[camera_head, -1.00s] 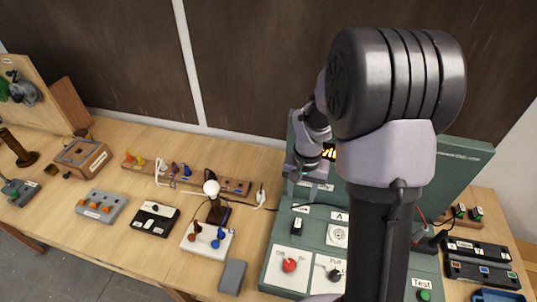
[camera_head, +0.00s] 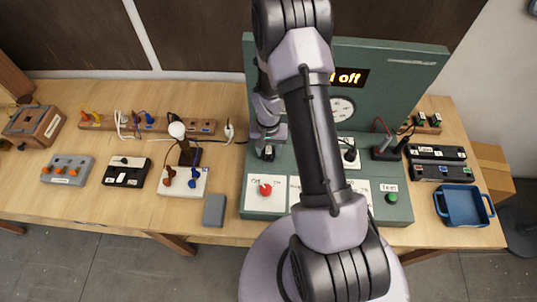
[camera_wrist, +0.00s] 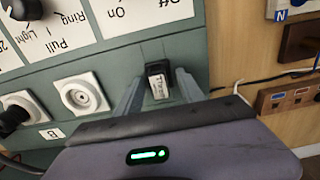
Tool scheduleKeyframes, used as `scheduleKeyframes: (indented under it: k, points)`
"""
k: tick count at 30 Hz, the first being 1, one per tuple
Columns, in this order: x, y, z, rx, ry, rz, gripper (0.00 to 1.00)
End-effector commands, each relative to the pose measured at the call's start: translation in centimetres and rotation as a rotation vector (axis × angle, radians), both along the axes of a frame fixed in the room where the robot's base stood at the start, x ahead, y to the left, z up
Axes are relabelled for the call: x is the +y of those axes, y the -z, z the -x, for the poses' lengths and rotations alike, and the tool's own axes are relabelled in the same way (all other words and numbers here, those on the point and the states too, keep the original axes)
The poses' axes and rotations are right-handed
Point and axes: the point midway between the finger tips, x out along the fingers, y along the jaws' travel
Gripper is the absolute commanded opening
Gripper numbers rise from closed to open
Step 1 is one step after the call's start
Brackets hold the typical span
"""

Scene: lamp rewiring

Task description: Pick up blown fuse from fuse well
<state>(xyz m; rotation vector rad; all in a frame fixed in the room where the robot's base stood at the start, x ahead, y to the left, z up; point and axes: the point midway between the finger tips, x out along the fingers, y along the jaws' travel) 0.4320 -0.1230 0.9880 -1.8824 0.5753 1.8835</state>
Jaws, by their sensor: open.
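A small black block with a white printed label (camera_wrist: 160,83), apparently the fuse in its well, stands on the green panel (camera_wrist: 115,68). In the head view the black block (camera_head: 267,153) is at the panel's left, above the red knob. My gripper (camera_wrist: 159,76) is open, with one pale finger on each side of the block in the wrist view. I cannot tell whether the fingers touch it. In the head view my gripper (camera_head: 268,138) is just over the block. The join between fuse and well is not clear.
The red knob (camera_head: 265,189) and a round white socket (camera_wrist: 77,95) are on the same panel. A wooden strip with plugs (camera_head: 200,126), a bulb stand (camera_head: 184,180) and a grey block (camera_head: 214,210) lie left of it. A blue tray (camera_head: 463,222) is at right.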

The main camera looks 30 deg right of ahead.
Motion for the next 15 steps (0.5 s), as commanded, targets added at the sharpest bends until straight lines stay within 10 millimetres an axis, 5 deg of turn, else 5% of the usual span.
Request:
scheduleKeyframes:
  k: [3,10,15]
  points:
    - [0.01,-0.07,0.01,0.000,0.000,0.000,0.45]
    - [0.00,-0.09,0.02,0.001,0.000,-0.001,0.00]
    - [0.00,-0.10,0.02,0.001,0.000,-0.001,0.00]
